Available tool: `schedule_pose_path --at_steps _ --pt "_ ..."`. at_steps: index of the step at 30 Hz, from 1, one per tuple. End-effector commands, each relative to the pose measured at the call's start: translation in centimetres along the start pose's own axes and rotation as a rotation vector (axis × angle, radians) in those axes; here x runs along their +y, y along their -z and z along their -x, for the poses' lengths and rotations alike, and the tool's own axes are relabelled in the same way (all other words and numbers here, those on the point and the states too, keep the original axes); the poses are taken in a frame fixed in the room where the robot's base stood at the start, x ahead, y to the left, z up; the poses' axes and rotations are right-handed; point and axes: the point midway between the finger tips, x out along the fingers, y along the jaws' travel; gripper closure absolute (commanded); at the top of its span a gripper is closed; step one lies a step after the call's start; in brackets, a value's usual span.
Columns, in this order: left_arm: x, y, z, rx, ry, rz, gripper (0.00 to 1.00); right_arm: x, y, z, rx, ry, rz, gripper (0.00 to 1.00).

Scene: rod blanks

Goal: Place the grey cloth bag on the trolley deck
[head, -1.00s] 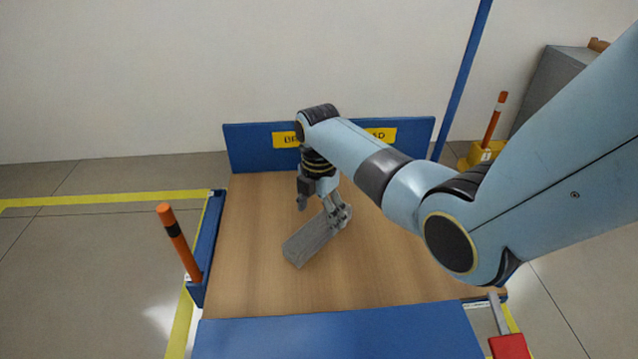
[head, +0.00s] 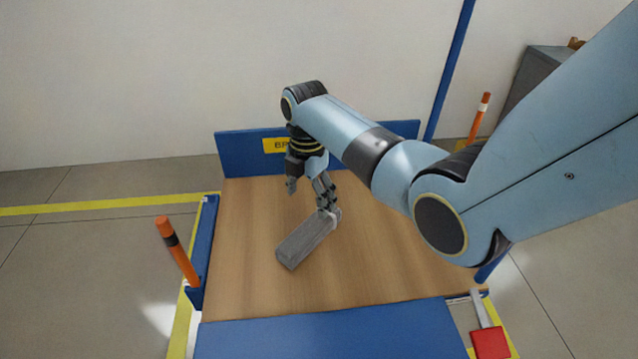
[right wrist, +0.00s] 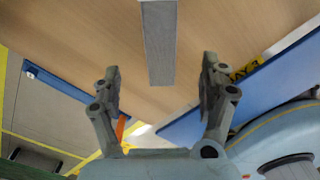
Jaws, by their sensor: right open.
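The grey cloth bag (head: 306,238), long and box-shaped, lies flat and slantwise on the wooden trolley deck (head: 390,260), left of its middle. It also shows in the right wrist view (right wrist: 159,45), beyond the fingers and roughly centred between them. My right gripper (head: 312,199) is open and empty, just above the bag's far end. One finger overlaps that end in the head view. In the right wrist view both fingers (right wrist: 160,82) stand wide apart with a gap to the bag. My left gripper is not in view.
A blue board (head: 236,153) with a yellow label stands at the deck's back edge. A blue side rail (head: 205,245) and an orange post (head: 176,250) stand at the left. A blue panel (head: 330,332) borders the front. Bare deck surrounds the bag.

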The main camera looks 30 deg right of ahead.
Motion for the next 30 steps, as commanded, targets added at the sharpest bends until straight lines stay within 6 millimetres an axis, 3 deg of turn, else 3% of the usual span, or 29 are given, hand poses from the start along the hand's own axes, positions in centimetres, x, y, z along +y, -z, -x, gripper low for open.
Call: schedule_pose_path --at_steps 8,11,15,19,23,27,30 --pt "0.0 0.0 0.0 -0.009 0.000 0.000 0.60 -1.0 0.3 -0.9 -0.008 -0.014 -0.048 0.22" --pt "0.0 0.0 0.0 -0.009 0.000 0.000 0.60 -3.3 1.0 -2.9 -0.028 -0.062 -0.175 0.22" --pt "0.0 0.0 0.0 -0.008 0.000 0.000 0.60 -8.5 2.8 -5.7 -0.046 -0.193 -0.467 0.22" --pt "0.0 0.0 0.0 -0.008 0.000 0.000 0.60 -13.7 4.7 -6.3 -0.017 -0.338 -0.760 0.22" --pt "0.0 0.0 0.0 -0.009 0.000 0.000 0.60 -18.9 6.9 -4.8 0.065 -0.477 -1.044 0.22" --pt "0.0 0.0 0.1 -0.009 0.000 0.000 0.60 -23.6 9.2 -1.1 0.205 -0.611 -1.327 0.22" --pt "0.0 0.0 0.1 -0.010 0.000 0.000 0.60 -26.0 10.5 1.9 0.318 -0.678 -1.491 0.22"
